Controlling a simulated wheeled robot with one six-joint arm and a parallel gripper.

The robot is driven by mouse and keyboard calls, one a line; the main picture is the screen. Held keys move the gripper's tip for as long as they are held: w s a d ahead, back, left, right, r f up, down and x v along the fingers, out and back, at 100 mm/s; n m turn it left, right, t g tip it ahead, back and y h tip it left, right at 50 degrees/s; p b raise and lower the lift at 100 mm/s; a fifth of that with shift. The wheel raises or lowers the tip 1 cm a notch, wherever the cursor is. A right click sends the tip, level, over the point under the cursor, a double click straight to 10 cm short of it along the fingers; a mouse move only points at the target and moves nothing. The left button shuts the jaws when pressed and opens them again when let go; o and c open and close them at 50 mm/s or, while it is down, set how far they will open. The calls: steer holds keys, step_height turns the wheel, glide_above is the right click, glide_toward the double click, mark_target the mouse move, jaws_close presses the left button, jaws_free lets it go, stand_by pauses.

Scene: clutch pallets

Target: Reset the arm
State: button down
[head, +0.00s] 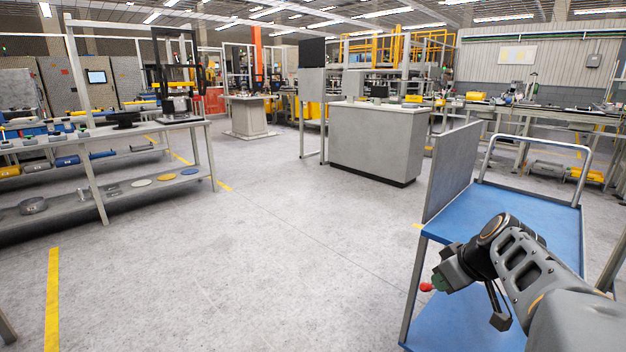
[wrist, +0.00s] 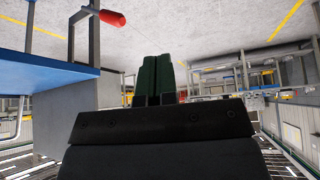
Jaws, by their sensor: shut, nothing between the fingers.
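My arm reaches in from the lower right in the head view, bent over the blue cart. A red-tipped handle (head: 426,287) shows just left of the fingers in the head view. It also shows on a bent grey lever in the wrist view (wrist: 112,17).
The cart (head: 545,215) has blue shelves, a grey side panel (head: 452,170) and a metal push bar (head: 545,140). A grey counter (head: 375,145) stands beyond it. A long workbench (head: 150,128) with parts lines the left. The grey floor between is clear.

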steer(key=s+a+r+m+h+p, duration=0.1)
steer(key=s+a+r+p, duration=0.3)
steer(key=r+p, duration=0.3)
steer(key=s+a+r+m+g+p, duration=0.1)
steer(key=s+a+r+m+p, duration=0.1)
steer(key=s+a+r+p, duration=0.2)
steer(key=s+a+r+m+g+h+p, duration=0.1)
steer(key=s+a+r+p, duration=0.3)
steer(key=r+p, duration=0.6)
steer(key=m+p, duration=0.1)
steer(key=p, duration=0.5)
steer(key=shift+s+r+h, duration=0.2)
steer(key=shift+s+h, duration=0.1)
steer(key=shift+s, duration=0.05)
steer(key=shift+a, duration=0.2)
